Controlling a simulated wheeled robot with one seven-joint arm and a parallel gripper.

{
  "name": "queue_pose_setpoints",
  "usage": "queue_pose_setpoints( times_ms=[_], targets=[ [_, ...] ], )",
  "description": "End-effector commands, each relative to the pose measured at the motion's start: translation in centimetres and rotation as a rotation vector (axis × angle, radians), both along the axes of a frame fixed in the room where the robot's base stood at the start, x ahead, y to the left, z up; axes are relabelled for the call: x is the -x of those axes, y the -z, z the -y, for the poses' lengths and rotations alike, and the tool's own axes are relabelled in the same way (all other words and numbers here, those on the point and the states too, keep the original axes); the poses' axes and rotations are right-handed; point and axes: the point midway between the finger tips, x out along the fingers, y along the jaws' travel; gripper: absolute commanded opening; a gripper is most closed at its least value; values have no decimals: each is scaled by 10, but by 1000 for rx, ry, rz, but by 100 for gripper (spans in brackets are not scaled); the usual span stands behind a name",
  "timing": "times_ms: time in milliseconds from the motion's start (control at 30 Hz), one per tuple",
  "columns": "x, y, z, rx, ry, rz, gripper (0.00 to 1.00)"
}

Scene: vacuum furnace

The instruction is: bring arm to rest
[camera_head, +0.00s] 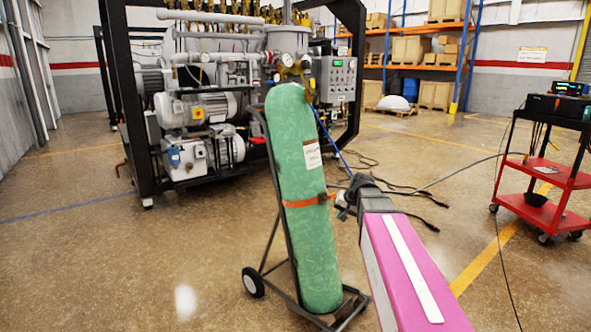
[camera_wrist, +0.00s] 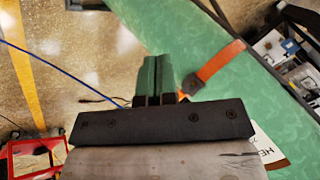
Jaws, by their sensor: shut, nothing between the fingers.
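My gripper (camera_head: 346,203) is at the end of my pink arm, low in the middle of the head view, beside the right side of a green gas cylinder (camera_head: 302,180). In the wrist view its two fingers (camera_wrist: 152,82) are together with nothing between them. The cylinder (camera_wrist: 245,85) fills the right of that view, with an orange strap (camera_wrist: 217,66) close to the fingers. I cannot tell whether the fingers touch the cylinder.
The cylinder stands tilted on a two-wheeled cart (camera_head: 275,235). Behind is the vacuum furnace (camera_head: 230,85) in a black frame. A red cart (camera_head: 545,180) stands at right. Cables (camera_head: 400,190) lie on the floor; the left floor is clear.

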Motion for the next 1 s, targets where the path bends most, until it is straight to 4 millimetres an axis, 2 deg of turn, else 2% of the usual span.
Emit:
queue_pose_setpoints(
  times_ms=[33,200,400,500,600,700,1000],
  targets=[
    [20,23,-1,29,-12,-30,0],
    [71,84,2,135,-54,-120,0],
    [135,143,7,254,-116,-221,0],
    [162,164,10,303,-144,-262,0],
    [182,179,13,340,-166,-294,0],
    [194,187,15,363,-181,-312,0],
    [197,191,16,374,-189,-320,0]
  ],
)
